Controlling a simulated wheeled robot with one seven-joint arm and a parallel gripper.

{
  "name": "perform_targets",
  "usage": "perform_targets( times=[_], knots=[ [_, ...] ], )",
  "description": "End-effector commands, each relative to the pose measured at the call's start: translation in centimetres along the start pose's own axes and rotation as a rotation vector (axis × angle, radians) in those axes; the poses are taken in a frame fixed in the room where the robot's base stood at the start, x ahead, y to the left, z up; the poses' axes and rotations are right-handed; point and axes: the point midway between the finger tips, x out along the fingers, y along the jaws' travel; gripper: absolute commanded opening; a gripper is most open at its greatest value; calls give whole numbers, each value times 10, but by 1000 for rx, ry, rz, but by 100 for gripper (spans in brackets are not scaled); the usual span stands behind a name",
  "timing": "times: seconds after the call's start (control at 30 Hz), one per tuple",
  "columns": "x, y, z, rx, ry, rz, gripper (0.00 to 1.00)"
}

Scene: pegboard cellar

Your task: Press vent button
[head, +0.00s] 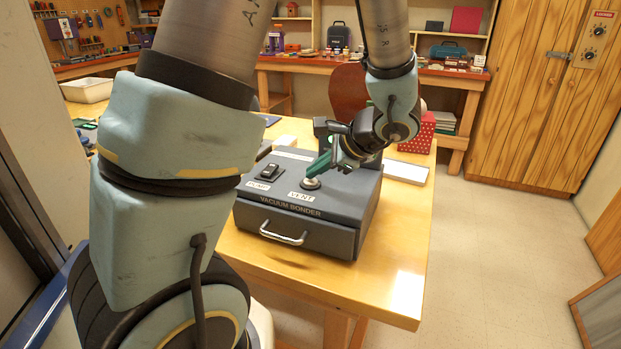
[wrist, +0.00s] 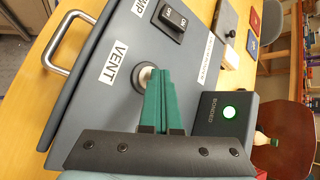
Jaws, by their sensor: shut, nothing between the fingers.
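The grey vacuum bonder (head: 296,208) stands on the wooden table, with a silver handle on its front. Its round vent button (head: 311,184) sits on the sloped top, beside the VENT label. My gripper (head: 313,172) is shut and empty, its green fingertips at the button. In the wrist view the button (wrist: 143,79) shows at the tips of my gripper (wrist: 156,72), which hide part of it. I cannot tell whether they touch it. A black rocker switch (head: 268,171) labelled PUMP is to the left.
A black box marked BONDED (wrist: 222,118) with a lit green light stands beside the bonder. The silver handle (head: 283,236) juts from the front. A red dotted box (head: 420,133) and a white tray (head: 405,172) are to the right. The table's front right corner is clear.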

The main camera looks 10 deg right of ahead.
Motion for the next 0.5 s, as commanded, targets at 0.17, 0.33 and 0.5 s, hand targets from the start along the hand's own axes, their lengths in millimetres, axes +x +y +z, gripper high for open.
perform_targets(
  times=[0.17, 0.33, 0.5],
  knots=[
    [-8, -6, 6, -1, 1, 0, 0],
    [-11, -8, 8, -1, 0, 0, 0],
    [-10, -8, 8, -1, 0, 0, 0]
  ],
)
